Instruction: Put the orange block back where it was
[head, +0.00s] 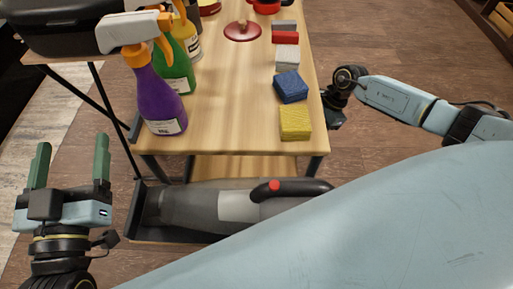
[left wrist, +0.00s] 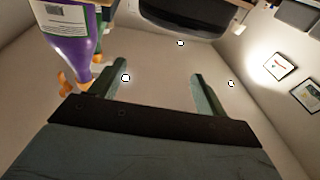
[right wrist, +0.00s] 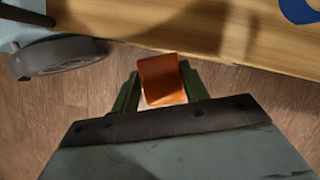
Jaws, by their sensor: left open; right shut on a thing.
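The orange block (right wrist: 162,80) shows in the right wrist view, between the fingers of my right gripper (right wrist: 160,92), which is shut on it. The block is beside the table's edge, over the wooden floor. In the head view my right gripper (head: 333,118) is at the table's right side and the block is hidden there. My left gripper (head: 72,165) is open and empty, left of the table's near end. In the left wrist view its fingers (left wrist: 155,82) are apart with nothing between them.
Spray bottles, including a purple one (head: 155,98), stand left. The table's middle is clear.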

